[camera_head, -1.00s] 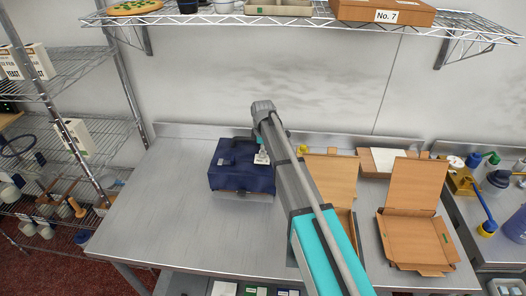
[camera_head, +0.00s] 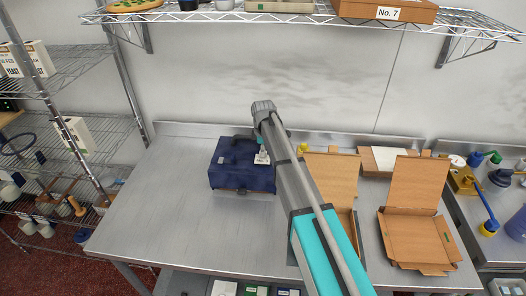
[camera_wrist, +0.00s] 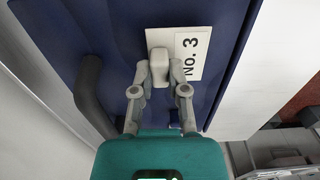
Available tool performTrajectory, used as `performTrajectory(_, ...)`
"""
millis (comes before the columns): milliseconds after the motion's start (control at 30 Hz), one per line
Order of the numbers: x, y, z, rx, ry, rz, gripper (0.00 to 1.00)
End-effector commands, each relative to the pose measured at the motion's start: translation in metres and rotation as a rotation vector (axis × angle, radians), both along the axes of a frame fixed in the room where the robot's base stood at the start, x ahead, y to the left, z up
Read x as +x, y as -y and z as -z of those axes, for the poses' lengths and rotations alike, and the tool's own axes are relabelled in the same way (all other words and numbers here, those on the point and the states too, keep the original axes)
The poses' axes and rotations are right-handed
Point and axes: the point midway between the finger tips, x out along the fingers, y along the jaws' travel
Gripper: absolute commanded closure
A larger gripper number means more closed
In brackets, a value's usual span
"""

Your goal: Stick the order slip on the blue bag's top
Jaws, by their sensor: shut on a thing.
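The blue bag (camera_head: 228,176) stands on the steel table, with a dark handle on its top; the handle also shows in the wrist view at the left. My gripper (camera_wrist: 160,88) is over the right part of the bag's top. Its fingers are shut on a small pale grey tab on the white order slip (camera_wrist: 196,58), printed "No. 3". The slip lies over the blue top, close to its right edge. In the head view the slip (camera_head: 262,159) is a small white patch below my gripper. I cannot tell whether it touches the bag; my arm hides the bag's right side.
Open cardboard boxes (camera_head: 415,222) stand right of my arm. The steel table (camera_head: 165,210) is clear left of and in front of the bag. A wire shelf (camera_head: 210,17) hangs above along the wall, and a wire rack (camera_head: 75,94) stands at the left.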

Motion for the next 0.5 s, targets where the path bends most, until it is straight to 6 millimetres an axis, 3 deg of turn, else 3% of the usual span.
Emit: performTrajectory(500, 0.0000, 0.0000, 0.0101, 0.000, 0.000, 0.000, 1.00)
